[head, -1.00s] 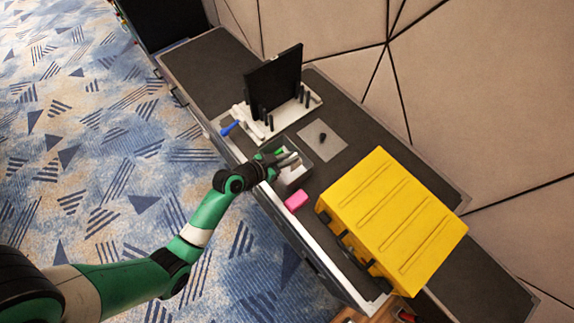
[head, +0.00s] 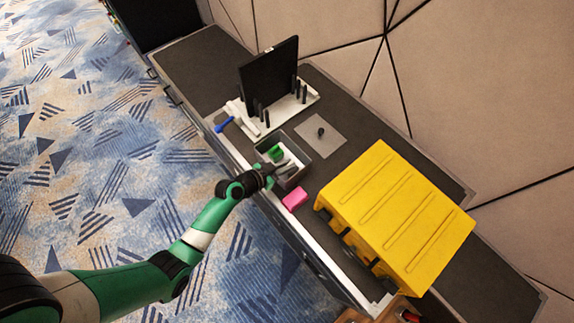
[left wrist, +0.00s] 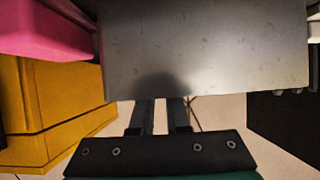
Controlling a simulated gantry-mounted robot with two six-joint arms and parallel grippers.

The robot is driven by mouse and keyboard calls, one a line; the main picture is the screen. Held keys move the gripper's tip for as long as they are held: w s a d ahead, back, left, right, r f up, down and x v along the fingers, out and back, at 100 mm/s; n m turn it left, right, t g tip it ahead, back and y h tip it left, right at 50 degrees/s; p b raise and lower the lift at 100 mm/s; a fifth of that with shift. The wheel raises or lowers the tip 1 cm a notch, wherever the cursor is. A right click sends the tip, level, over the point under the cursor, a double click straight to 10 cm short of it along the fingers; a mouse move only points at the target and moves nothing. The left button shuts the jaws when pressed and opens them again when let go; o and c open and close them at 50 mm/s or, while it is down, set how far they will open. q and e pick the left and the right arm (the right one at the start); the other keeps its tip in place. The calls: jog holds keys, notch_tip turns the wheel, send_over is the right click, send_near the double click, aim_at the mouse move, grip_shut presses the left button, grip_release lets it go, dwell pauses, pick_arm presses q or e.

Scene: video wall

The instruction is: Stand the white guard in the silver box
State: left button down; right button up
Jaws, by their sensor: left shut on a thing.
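The silver box (head: 299,145) is the open grey box on the counter. My left gripper (head: 279,167) reaches over its near wall and is shut, fingertips down inside the box. A pale piece at the fingertips, seemingly the white guard (head: 291,171), is mostly hidden by the fingers; I cannot tell whether it touches the box floor. In the left wrist view the box's grey outer wall (left wrist: 205,45) fills the upper middle, and the fingers (left wrist: 161,112) pass behind its rim. My right gripper is not in view.
A green piece (head: 274,152) lies in the box. A pink block (head: 294,199) and large yellow case (head: 400,210) stand to the right. A grey plate with a black knob (head: 321,138) lies behind. A white stand with a black panel (head: 268,75) is at the back left.

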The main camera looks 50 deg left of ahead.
pick_arm(q)
jog(key=shift+f, duration=0.2)
jog(key=c, duration=0.9)
grip_release()
jog(key=shift+r, duration=0.15)
jog(key=shift+s+r+p, duration=0.1)
jog(key=shift+r+p, duration=0.15)
jog(key=shift+p, duration=0.05)
jog(key=p+v, duration=0.2)
jog(key=v, duration=0.9)
jog(key=shift+s+p, duration=0.4)
jog(key=shift+s, duration=0.05)
